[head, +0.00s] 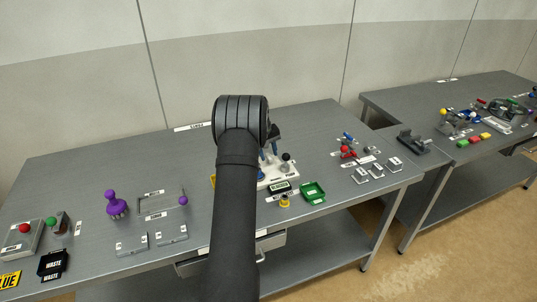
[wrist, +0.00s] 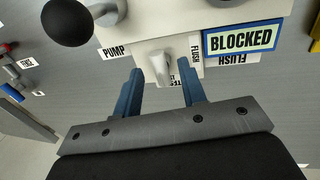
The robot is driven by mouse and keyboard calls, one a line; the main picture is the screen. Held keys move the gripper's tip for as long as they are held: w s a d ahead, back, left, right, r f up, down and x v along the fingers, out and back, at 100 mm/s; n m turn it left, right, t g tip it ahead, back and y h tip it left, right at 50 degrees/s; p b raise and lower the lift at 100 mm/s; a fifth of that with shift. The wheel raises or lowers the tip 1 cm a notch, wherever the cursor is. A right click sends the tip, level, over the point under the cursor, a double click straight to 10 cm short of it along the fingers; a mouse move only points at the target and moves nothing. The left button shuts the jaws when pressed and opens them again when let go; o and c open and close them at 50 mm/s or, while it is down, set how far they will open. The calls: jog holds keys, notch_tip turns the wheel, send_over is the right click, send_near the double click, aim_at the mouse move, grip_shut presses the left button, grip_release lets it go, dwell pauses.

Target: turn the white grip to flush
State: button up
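The white grip (wrist: 159,69) is in the wrist view, on the front of a pale unit (wrist: 160,22). It points down and slightly right in that picture. A PUMP label (wrist: 114,52) is on its left and a FLUSH label (wrist: 195,50) on its right. My gripper (wrist: 162,78) is open, with one blue finger on each side of the grip and a visible gap to both. In the head view, my arm hides most of the unit (head: 291,173) and the grip, and only part of my gripper's blue fingers shows.
A dark round knob (wrist: 68,20) stands at the upper left. In the head view, a green tray (head: 313,192) and yellow knob (head: 284,201) are close by on the grey bench (head: 340,125).

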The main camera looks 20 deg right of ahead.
jog(key=shift+f, duration=0.4)
grip_shut()
